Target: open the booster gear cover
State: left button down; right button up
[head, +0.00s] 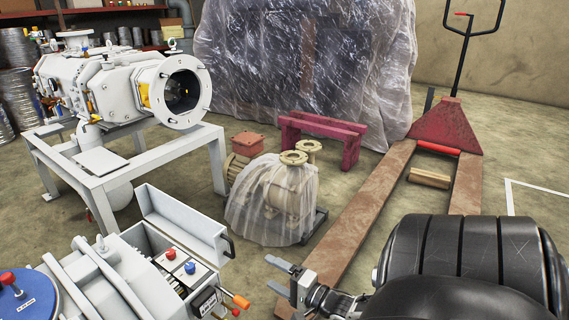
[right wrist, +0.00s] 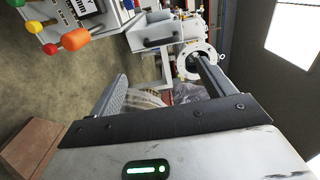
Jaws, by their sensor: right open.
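A pale grey machine (head: 110,283) stands at the lower left. Its box-like housing holds a red knob and a blue knob (head: 190,267). A long white trough-shaped cover (head: 180,222) with a dark handle (head: 230,246) stands out from the housing, its hollow side facing up; I cannot tell for certain that this is the booster gear cover. The cover and handle also show in the right wrist view (right wrist: 158,30). My right gripper (head: 279,277) is open and empty, to the right of and below the handle, apart from it. My left gripper is not in view.
An orange-tipped lever (head: 240,301) sticks out from the housing towards my right gripper. A plastic-wrapped pump (head: 275,195) stands behind the gripper. A rusty pallet jack (head: 375,190) lies to the right. A larger white machine (head: 120,80) stands on a frame behind.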

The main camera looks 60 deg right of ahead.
jog(key=s, duration=0.2)
jog(key=shift+s, duration=0.3)
dwell(0.3)
